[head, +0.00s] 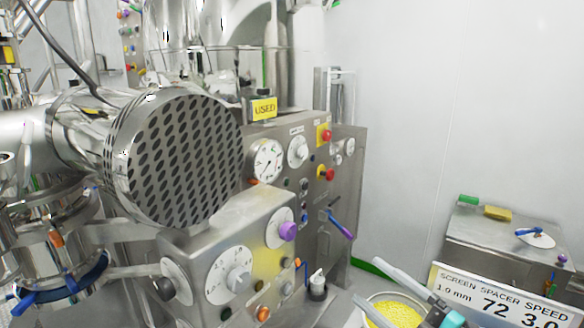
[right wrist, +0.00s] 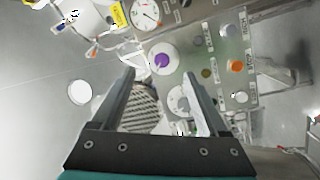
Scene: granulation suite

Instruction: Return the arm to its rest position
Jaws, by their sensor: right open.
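My right gripper (head: 366,281) comes in from the lower right of the head view, its two grey fingers apart and nothing between them. In the right wrist view the same gripper (right wrist: 159,75) is open and empty, facing a steel control panel (right wrist: 215,55) with a purple knob (right wrist: 162,60). The fingers look clear of the panel. My left gripper shows in neither view.
A steel machine with a perforated round face (head: 180,155) and dial-covered control box (head: 235,240) fills the left. A round container of yellow granules (head: 385,318), a settings sign (head: 500,300) and a steel cabinet (head: 480,235) are at lower right. The wall area above is clear.

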